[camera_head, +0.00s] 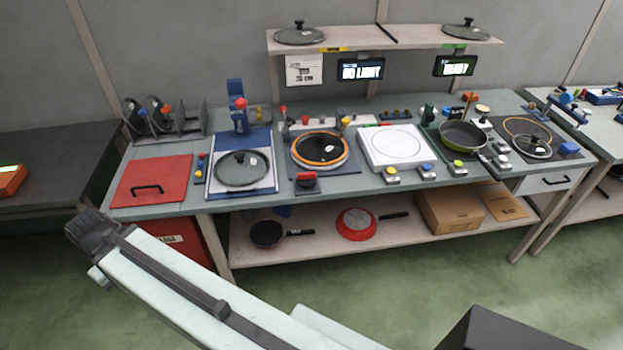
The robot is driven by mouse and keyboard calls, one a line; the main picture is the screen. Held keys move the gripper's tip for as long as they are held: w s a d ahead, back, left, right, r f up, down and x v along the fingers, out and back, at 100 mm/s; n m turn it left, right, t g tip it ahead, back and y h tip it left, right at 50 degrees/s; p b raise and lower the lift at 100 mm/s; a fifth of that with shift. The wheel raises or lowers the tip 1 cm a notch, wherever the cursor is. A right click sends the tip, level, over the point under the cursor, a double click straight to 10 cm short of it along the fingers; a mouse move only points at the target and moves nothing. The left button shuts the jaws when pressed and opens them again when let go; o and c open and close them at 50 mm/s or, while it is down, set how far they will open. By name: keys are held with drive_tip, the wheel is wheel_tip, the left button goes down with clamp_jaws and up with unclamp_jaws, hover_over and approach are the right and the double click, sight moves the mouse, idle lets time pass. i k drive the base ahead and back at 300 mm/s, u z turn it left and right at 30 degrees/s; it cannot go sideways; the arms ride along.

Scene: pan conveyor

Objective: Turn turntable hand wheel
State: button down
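A round turntable (320,149) with an orange ring and a lid-like disc on it sits on a dark square plate, left of the middle of the bench. A small dark wheel with a red part (307,180) stands at its front edge; it looks like the hand wheel, but it is too small to be sure. My arm reaches from the bottom right to the lower left, and its dark end (90,232) is in front of the bench's left corner, well apart from the wheel. No separate fingertips can be made out there, and nothing visible is held.
A glass lid (242,169) on a blue-edged station and a red panel (152,181) are left of the turntable. A white plate (391,140) and a green pan (462,136) are right. Pans lie on the lower shelf (325,247). The green floor in front is open.

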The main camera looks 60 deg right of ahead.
sight(305, 180)
drive_tip(key=z, duration=0.05)
drive_tip(key=k, duration=0.2)
drive_tip(key=z, duration=1.75)
drive_tip(key=k, duration=0.25)
drive_tip(key=i, duration=0.25)
drive_tip(key=u, duration=0.05)
